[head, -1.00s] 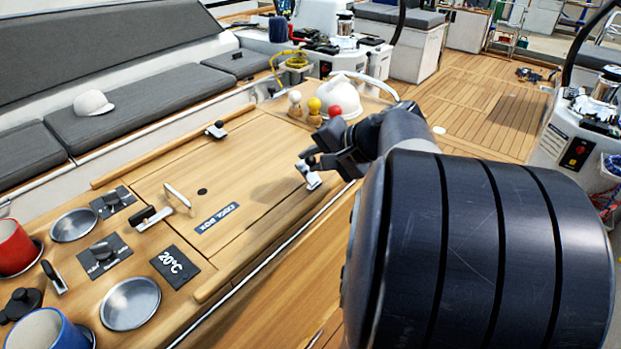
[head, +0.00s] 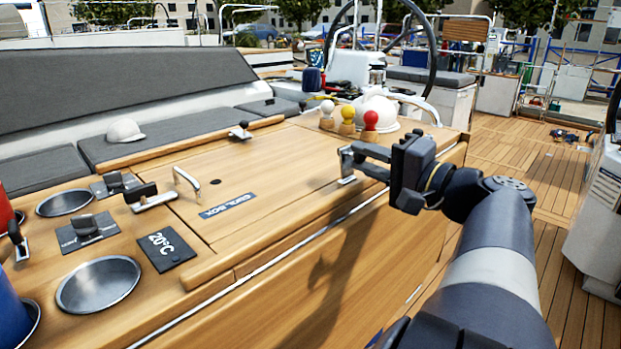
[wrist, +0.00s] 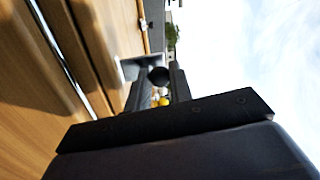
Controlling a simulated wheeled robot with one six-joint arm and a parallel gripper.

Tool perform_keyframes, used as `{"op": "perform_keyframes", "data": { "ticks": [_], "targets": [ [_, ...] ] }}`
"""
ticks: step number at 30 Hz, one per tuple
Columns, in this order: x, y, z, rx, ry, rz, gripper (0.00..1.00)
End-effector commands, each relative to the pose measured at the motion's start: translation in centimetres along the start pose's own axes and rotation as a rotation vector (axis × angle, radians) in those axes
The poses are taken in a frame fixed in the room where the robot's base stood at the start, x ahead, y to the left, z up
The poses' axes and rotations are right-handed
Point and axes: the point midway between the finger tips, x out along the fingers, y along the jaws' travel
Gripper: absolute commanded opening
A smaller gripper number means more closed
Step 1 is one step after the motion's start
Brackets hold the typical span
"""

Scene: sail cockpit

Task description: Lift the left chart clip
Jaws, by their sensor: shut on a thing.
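A chart clip, a small bright metal piece (head: 347,180), sits at the front edge of the cool box lid (head: 255,165). In the wrist view a dark round knob (wrist: 158,76) shows between the fingers, beside a pale metal plate (wrist: 130,68). My fingers hide most of this clip. A similar clip with a black knob (head: 240,131) stands at the lid's far edge, apart from my gripper. I cannot tell which clip is called left.
Three pegs with white, yellow and red (head: 370,121) balls stand behind my gripper, beside a white domed thing (head: 378,112). Steel cup recesses (head: 98,285) and a 20°C panel (head: 162,249) lie at near left.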

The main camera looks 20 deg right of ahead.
Motion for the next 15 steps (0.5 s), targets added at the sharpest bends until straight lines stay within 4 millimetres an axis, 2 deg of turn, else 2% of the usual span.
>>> {"op": "perform_keyframes", "data": {
  "ticks": [1, 15],
  "targets": [
    [-0.2, 1.06, 0.2, -0.001, 0.007, -0.031, 0.0],
    [-0.94, 1.3, 0.28, -0.004, 0.045, -0.232, 0.0]
  ]
}}
